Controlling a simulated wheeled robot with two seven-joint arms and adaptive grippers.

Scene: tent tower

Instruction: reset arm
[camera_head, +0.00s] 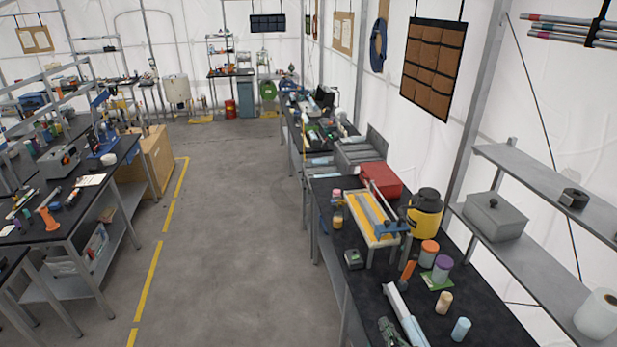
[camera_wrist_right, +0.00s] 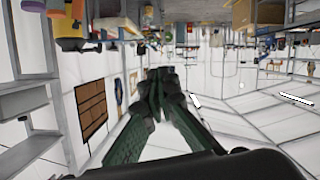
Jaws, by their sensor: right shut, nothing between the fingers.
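My right gripper (camera_wrist_right: 168,78) shows in the right wrist view, with its dark green fingers brought together at the tips. It is shut and empty, held in free air, and touches nothing that I can see. The wrist view is upside down, with the floor at the top and the white tent wall behind the fingers. My left gripper shows in neither view.
A black workbench (camera_head: 478,325) on the right carries a yellow jug (camera_head: 425,213), a red box (camera_head: 380,181) and several jars. Grey shelves (camera_head: 548,180) stand beside it. A brown pocket organizer (camera_head: 433,67) hangs on the wall. The aisle floor (camera_head: 225,240) is clear.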

